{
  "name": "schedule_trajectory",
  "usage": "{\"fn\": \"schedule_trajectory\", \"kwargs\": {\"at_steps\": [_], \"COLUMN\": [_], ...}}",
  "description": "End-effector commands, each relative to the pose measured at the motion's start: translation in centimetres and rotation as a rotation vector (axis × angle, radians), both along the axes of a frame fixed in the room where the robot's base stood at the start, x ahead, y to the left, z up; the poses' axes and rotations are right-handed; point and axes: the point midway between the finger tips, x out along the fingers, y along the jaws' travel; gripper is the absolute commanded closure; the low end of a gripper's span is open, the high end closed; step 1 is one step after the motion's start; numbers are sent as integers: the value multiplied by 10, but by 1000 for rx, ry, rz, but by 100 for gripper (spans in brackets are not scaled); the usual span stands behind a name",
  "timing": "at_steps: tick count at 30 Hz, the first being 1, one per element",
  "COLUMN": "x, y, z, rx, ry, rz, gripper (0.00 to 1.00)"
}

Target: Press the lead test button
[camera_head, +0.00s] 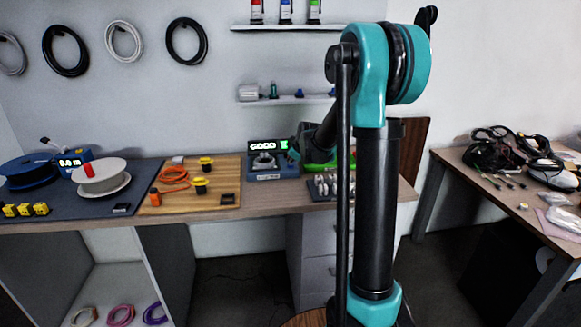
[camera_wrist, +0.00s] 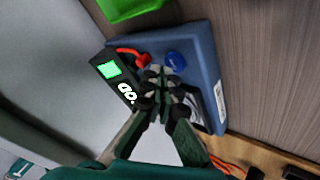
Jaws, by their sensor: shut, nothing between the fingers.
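The blue lead tester (camera_head: 272,174) stands on the table near the middle in the head view; its blue case (camera_wrist: 206,60) fills the centre of the wrist view. Its black display (camera_head: 262,145) reads GOOD beside a lit green square (camera_wrist: 110,69). A round blue button-like cap (camera_wrist: 176,61) and a red plug or lead end (camera_wrist: 140,58) sit on the case. My gripper (camera_wrist: 161,80) is shut and empty over the tester, its tips close to the blue cap. I cannot tell whether they touch it. The fingers hide part of the tester's top.
A green bin (camera_head: 318,163) stands right beside the tester. A wooden board (camera_head: 215,203) with an orange cable (camera_head: 174,176) and yellow spools lies to the left. Shelves hang on the wall above. A second table (camera_head: 500,197) with cables stands at right.

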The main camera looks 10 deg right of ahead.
Motion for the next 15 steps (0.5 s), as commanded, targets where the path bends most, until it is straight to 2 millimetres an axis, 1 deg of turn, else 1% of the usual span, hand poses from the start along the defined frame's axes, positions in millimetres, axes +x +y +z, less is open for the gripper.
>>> {"fn": "schedule_trajectory", "kwargs": {"at_steps": [4, 12, 15], "x": [0, 0, 0], "y": [0, 0, 0], "z": [6, 6, 10], "rx": [0, 0, 0], "ry": [0, 0, 0], "rz": [0, 0, 0], "gripper": [100, 100, 100]}}
